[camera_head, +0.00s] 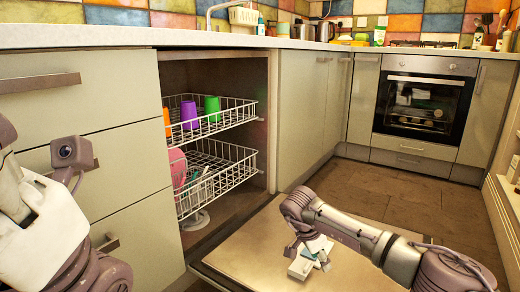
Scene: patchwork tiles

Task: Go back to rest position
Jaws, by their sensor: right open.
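My right arm reaches in from the lower right. My right gripper (309,264) is open and hangs low over the folded-down dishwasher door (250,250). I see nothing between its fingers, though the view is small. Parts of my left arm fill the left edge in front of the drawers, and its gripper fingers do not show.
The open dishwasher has an upper rack (225,122) with orange, purple (189,115) and green (212,110) cups. The lower rack (235,177) holds a pink dish (177,168). Drawers (120,165) stand at left, an oven (422,105) at the back. Brown floor (400,200) lies clear before the oven.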

